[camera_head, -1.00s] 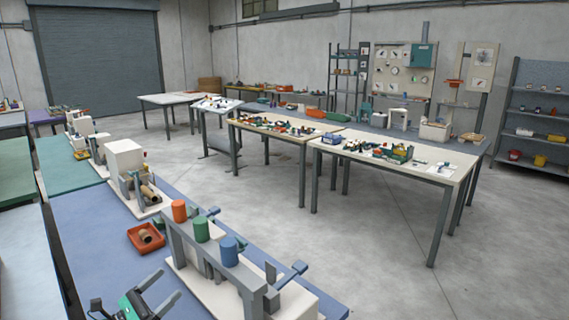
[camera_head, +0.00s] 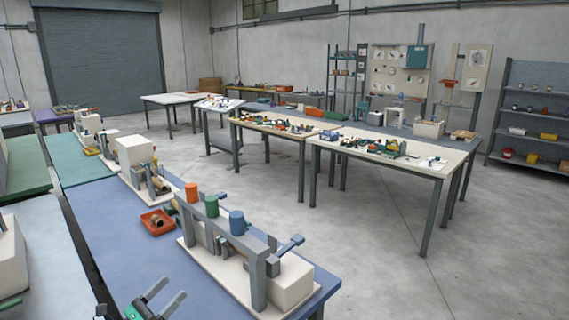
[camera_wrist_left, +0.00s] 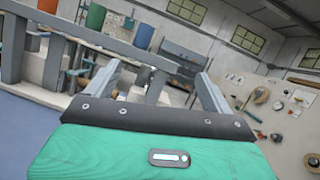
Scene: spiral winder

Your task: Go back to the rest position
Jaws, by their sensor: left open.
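My left gripper (camera_head: 160,298) shows at the bottom left of the head view, over the blue table (camera_head: 120,245). Its two grey fingers are apart with nothing between them. In the left wrist view my left gripper (camera_wrist_left: 165,88) is also open and empty, with its green body below. The spiral winder (camera_head: 245,250) stands just right of the gripper, on a pale base. It has a grey frame with an orange, a green and a blue cylinder (camera_head: 237,223) on top. The grey frame (camera_wrist_left: 95,40) also shows behind the fingers in the wrist view. My right gripper does not show.
A red tray (camera_head: 157,222) with a brown roll lies on the blue table behind the winder. A white machine (camera_head: 137,155) stands further back. Two worktables with small parts (camera_head: 390,150) stand across the open floor (camera_head: 370,230). Shelves (camera_head: 535,110) are at the right.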

